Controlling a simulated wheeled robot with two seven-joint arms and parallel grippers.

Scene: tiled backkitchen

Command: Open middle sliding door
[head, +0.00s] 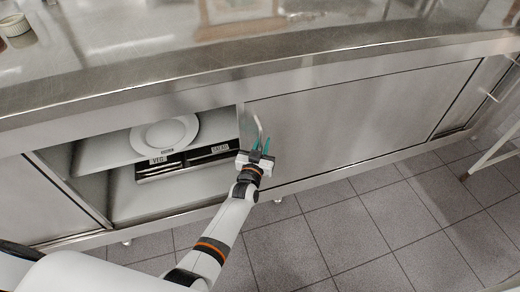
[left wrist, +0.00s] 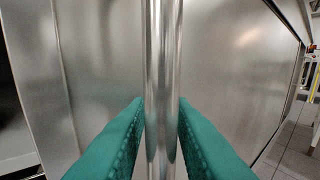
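The middle sliding door (head: 350,118) is a flat brushed-steel panel under the counter. Its left edge stands beside an open bay. Its handle (head: 259,127) is a thin upright metal bar near that left edge; the bar (left wrist: 163,60) also runs down the middle of the left wrist view. My left gripper (head: 261,149) has its green fingers on either side of the lower part of the bar. In the left wrist view the fingers (left wrist: 162,108) press close against both sides of it. My right gripper is not in view.
The open bay left of the door holds a white plate (head: 165,133) on a shelf (head: 102,150) and dark labelled trays (head: 190,162) below. Another steel panel (head: 40,205) is at far left. The steel counter (head: 200,85) overhangs above. The tiled floor (head: 345,235) in front is clear.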

